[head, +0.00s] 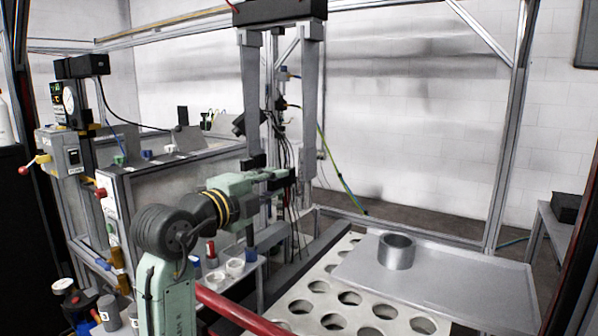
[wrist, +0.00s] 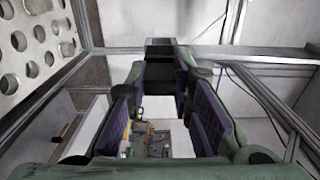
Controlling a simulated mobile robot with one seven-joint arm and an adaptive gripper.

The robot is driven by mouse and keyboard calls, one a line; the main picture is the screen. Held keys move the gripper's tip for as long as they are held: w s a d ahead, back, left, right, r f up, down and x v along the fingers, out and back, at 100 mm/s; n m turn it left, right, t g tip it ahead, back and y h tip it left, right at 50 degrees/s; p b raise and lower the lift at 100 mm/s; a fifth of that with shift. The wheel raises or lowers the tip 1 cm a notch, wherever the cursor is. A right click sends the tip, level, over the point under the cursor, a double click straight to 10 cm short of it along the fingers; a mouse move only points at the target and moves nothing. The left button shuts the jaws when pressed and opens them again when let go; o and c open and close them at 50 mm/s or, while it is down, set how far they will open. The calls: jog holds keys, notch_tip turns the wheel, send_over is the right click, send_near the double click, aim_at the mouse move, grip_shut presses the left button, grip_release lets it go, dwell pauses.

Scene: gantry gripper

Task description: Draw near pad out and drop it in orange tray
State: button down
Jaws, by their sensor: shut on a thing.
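The gantry gripper hangs from a black beam (head: 279,11) with two long grey jaws, the left jaw (head: 249,80) and the right jaw (head: 309,90). My gripper (head: 288,175), on its green arm, is at the height of the jaws' lower ends. In the wrist view my gripper (wrist: 160,78) has purple-lined fingers shut on a dark block, the near pad (wrist: 159,72). Much of the pad is hidden by the fingers, and I cannot tell whether it still touches a jaw. I can make out no orange tray in either view.
A grey plate (head: 460,282) carrying a metal ring (head: 397,252) lies on a perforated table (head: 300,290) at right. White cups (head: 235,267) stand below my arm. A control box with a lever (head: 62,155) and frame posts stand at left. A red bar (head: 235,310) crosses the foreground.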

jog(key=b+v, duration=0.2)
jog(key=v, duration=0.6)
dwell(0.4)
